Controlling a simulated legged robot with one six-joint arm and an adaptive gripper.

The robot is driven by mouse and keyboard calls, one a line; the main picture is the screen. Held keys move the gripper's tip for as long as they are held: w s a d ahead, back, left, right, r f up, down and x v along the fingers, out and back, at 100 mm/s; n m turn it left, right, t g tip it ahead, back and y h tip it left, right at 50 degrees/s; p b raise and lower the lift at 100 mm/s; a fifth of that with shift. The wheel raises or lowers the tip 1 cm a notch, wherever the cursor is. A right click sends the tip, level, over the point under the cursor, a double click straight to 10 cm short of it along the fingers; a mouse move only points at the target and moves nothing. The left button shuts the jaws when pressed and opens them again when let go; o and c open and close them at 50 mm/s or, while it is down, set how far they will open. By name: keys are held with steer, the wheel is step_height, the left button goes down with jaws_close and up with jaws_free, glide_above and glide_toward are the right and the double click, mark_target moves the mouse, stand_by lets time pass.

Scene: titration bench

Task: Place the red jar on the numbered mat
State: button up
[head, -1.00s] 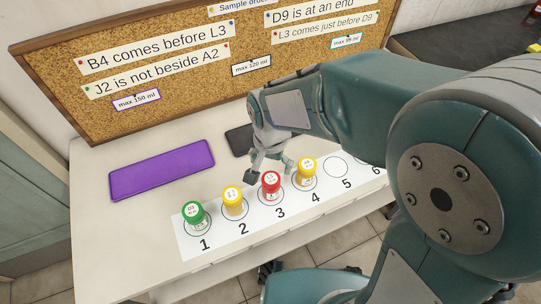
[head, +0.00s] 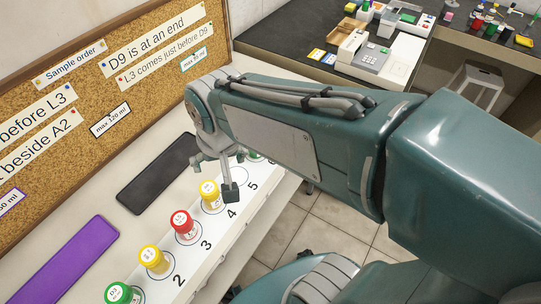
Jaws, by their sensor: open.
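The red jar (head: 182,225) stands upright on the numbered mat (head: 203,264), in the circle by number 3. Yellow-lidded jars stand by number 4 (head: 210,194) and number 2 (head: 153,258). A green-lidded jar (head: 119,293) stands at the lower left, cut by the frame edge. Something green (head: 254,156) shows at the mat's far end, mostly hidden by my arm. My gripper (head: 215,178) is open and empty, its fingers pointing down near the yellow jar by number 4 and the number 5 spot. Whether it touches that jar I cannot tell.
A black pad (head: 158,173) and a purple pad (head: 68,262) lie behind the mat. A corkboard (head: 110,85) with notes stands at the back. A dark bench (head: 300,50) with equipment is at the upper right. Floor shows beyond the table's front edge.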

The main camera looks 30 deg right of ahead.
steer(key=s+d+r+n+t, duration=0.1)
steer(key=s+d+r+t, duration=0.1)
steer(key=s+d, duration=0.4)
steer(key=shift+s+d+r+t+h, duration=0.15)
steer(key=shift+d+r+t+h, duration=0.25)
steer(key=shift+d+r, duration=0.55)
steer(key=shift+d+f, duration=0.1)
